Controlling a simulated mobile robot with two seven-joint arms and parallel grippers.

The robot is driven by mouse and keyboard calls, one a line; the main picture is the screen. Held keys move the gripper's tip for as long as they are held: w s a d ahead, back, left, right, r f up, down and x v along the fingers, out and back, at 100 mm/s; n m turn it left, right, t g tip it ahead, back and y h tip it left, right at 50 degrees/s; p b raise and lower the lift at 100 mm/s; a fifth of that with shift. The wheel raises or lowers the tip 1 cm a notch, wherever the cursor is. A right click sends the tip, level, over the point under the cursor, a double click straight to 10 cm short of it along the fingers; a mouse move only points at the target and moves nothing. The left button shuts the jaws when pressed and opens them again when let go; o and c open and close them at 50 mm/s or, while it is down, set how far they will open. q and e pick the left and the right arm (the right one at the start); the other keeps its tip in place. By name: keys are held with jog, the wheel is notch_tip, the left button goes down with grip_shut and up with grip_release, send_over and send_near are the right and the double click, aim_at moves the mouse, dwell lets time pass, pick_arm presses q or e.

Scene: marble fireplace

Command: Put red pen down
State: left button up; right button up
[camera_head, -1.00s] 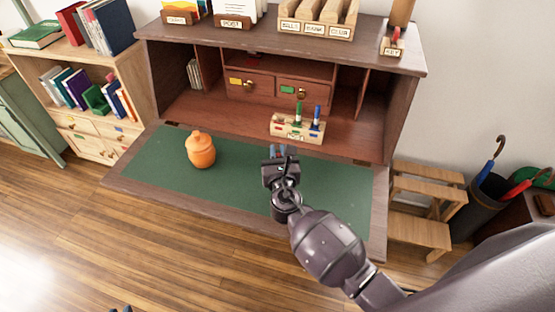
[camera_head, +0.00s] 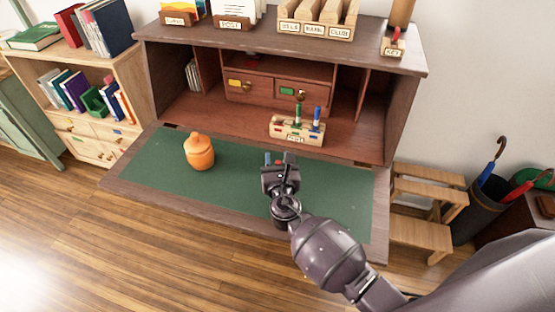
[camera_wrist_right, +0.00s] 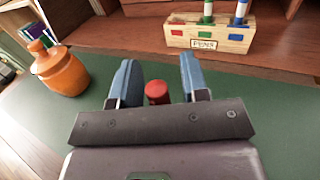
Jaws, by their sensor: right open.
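My right gripper (camera_head: 279,160) is over the green desk mat (camera_head: 235,182) with its blue fingers apart. In the right wrist view, a short red cylinder, the red pen (camera_wrist_right: 157,92), shows between the open fingers (camera_wrist_right: 157,85). Most of the pen is hidden by the gripper body, so I cannot tell whether it stands or lies, or touches a finger. The wooden pen holder (camera_head: 297,131) stands behind the gripper with a green pen and a blue pen (camera_head: 317,113) in it. Its red-marked place (camera_wrist_right: 177,33) shows no pen. My left gripper is not in view.
An orange lidded jar (camera_head: 199,152) stands on the mat left of the gripper. The desk's shelf and drawers (camera_head: 302,93) rise behind. A wooden step stool (camera_head: 420,225) and umbrella stand (camera_head: 478,205) are at the right. The mat between jar and gripper is clear.

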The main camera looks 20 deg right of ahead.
jog(key=s+a, duration=0.2)
jog(key=s, duration=1)
jog(key=shift+a+r, duration=0.2)
jog(key=shift+w, duration=0.1)
